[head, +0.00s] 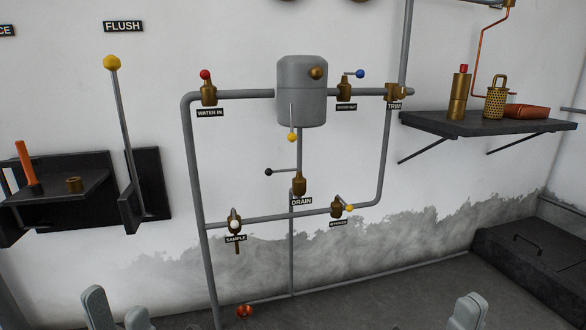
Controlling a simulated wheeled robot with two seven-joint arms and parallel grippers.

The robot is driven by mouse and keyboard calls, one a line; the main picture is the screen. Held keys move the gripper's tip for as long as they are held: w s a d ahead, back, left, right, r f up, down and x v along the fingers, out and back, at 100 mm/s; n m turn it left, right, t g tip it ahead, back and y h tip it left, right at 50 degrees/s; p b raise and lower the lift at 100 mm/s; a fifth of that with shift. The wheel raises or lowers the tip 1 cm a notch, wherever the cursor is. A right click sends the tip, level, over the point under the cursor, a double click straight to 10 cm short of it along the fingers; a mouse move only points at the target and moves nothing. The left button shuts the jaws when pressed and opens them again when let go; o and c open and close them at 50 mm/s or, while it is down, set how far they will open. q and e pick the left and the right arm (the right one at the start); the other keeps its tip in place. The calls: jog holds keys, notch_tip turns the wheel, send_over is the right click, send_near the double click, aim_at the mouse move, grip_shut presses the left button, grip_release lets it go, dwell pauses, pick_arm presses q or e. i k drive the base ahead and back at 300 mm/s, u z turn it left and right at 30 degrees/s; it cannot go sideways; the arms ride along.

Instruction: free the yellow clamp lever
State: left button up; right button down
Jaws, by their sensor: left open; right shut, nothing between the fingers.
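The grey vessel (302,92) stands in the middle of the wall pipework. A thin pale lever with a yellow knob (292,137) hangs down its front and looks like the clamp lever. My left gripper (117,309) is open and empty at the bottom left edge. My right gripper (469,309) is shut and empty at the bottom right. Both are well below and apart from the vessel; their lower parts are cut off.
Red, blue and black-handled valves sit on pipes around the vessel. A dark shelf (460,125) at the right holds brass parts and a red-brown block. A left wall shelf (65,192) holds an orange-handled item. A dark box (530,250) stands at lower right. Space before the vessel is clear.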

aim_at(292, 137)
jog(key=u, duration=1.9)
jog(key=i, duration=0.95)
jog(key=z, duration=3.1)
